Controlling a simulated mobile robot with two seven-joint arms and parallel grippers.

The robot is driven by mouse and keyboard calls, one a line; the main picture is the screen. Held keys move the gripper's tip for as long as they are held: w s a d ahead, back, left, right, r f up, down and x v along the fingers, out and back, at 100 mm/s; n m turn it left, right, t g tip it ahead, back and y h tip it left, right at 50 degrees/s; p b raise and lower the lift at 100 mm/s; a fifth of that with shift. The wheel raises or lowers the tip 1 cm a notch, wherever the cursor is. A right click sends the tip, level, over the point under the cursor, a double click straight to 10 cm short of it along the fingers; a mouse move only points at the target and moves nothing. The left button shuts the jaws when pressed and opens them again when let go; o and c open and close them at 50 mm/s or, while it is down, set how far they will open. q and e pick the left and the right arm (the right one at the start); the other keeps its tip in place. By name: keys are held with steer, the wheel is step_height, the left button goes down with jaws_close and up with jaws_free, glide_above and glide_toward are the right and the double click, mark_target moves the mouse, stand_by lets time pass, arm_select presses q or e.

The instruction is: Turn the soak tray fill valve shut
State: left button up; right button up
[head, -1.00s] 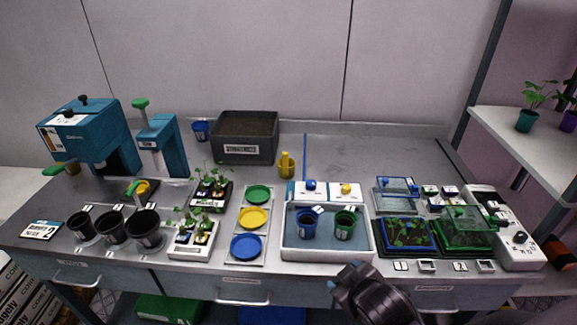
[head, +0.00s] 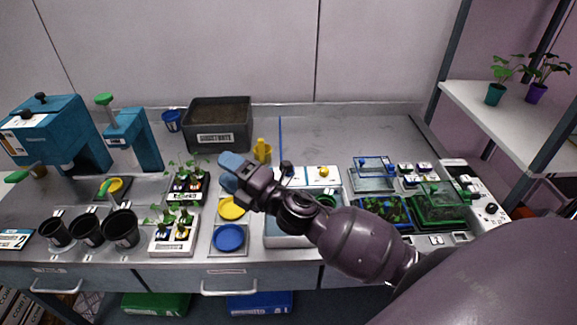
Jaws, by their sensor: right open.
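The white soak tray (head: 275,240) stands at the middle of the bench, partly hidden behind my right arm. On the white panel at its back edge are a dark blue knob (head: 287,168) and a yellow knob (head: 323,171); I cannot tell which one is the fill valve. My right gripper (head: 228,171) has blue fingertips. It is open and appears empty, left of the blue knob in the picture and apart from it. The blue pot in the tray is hidden by the arm; only the rim of the green pot (head: 326,201) shows. My left gripper is out of view.
A yellow object (head: 262,150) stands just behind my gripper, and a thin blue upright rod (head: 280,140) beside it. Yellow (head: 232,208) and blue (head: 229,238) discs lie left of the tray. A dark soil bin (head: 218,125) stands behind. The back right bench is clear.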

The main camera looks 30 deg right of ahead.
steer(key=w+a+f+n+g+y, duration=0.2)
steer(key=a+n+g+y, duration=0.35)
steer(key=n+g, duration=0.7)
steer(key=w+d+f+n+g+h, duration=0.2)
steer(key=d+f+n+h, duration=0.25)
steer(key=n, duration=0.45)
steer(key=w+d+r+n+g+h, duration=0.15)
steer(key=d+h, duration=0.35)
steer(key=d, duration=0.6)
steer(key=w+d+r+g+h, duration=0.25)
steer(key=d+h, duration=0.25)
steer(key=d, duration=0.5)
step_height(320, 180, down, 10)
steer(key=shift+d+f+p, duration=0.1)
steer(key=shift+f+p, duration=0.05)
steer(key=shift+p, duration=0.3)
steer(key=shift+f, duration=0.65)
